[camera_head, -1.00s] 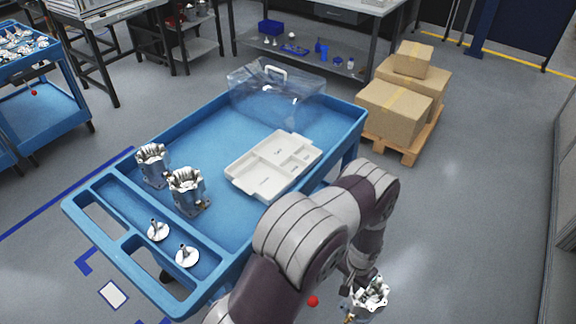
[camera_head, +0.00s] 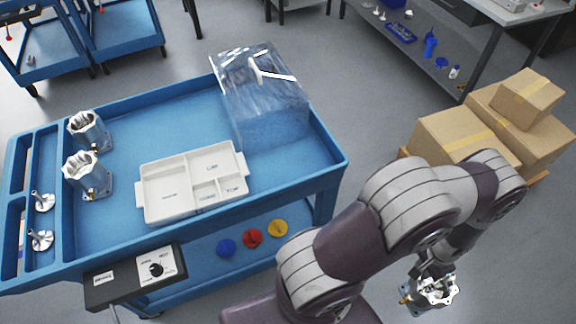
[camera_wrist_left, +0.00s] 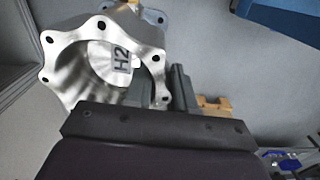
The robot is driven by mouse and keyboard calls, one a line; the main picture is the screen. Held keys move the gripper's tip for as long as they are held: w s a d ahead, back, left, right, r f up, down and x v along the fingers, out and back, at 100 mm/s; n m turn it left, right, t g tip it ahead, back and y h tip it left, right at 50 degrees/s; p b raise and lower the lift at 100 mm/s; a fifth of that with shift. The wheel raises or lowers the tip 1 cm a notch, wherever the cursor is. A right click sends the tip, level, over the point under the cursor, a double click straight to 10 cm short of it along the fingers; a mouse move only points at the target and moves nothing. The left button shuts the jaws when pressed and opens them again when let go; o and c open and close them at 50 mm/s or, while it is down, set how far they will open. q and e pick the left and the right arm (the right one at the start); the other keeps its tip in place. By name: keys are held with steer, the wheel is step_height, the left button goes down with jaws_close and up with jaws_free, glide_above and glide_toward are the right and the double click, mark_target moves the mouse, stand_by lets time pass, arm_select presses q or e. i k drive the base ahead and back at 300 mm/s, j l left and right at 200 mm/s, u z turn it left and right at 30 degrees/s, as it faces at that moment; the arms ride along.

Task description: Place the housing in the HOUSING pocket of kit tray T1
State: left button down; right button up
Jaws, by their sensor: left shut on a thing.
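My left gripper (camera_head: 424,272) is shut on a silver machined housing (camera_head: 440,293), held out over the floor to the right of the blue cart. In the left wrist view, this housing (camera_wrist_left: 62,57) shows its open flanged end tilted toward the camera, with "H2" marked inside; a dark gripper finger (camera_wrist_left: 181,88) is beside it. The white kit tray (camera_head: 142,212) lies on the cart top. Its large left pocket (camera_head: 168,180) is empty, and its smaller right pockets also look empty; their labels are too small to read surely. My right gripper is not in view.
Two other housings (camera_head: 90,178) stand at the cart's left, near two flanged shaft parts (camera_head: 41,240). A clear box (camera_head: 265,100) stands behind the tray. A panel with a knob (camera_head: 140,275) is on the cart's front edge. Cardboard boxes (camera_head: 460,140) are at the right.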

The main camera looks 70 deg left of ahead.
mark_target(170, 196)
steer(key=u, duration=0.5)
steer(key=i+l+u, duration=0.1)
steer(key=u, duration=0.35)
steer(key=i+u, duration=0.1)
steer(key=u, duration=0.4)
steer(key=l+u, duration=0.1)
steer(key=u, duration=0.4)
steer(key=l+u, duration=0.15)
steer(key=u, duration=0.35)
steer(key=i, duration=0.05)
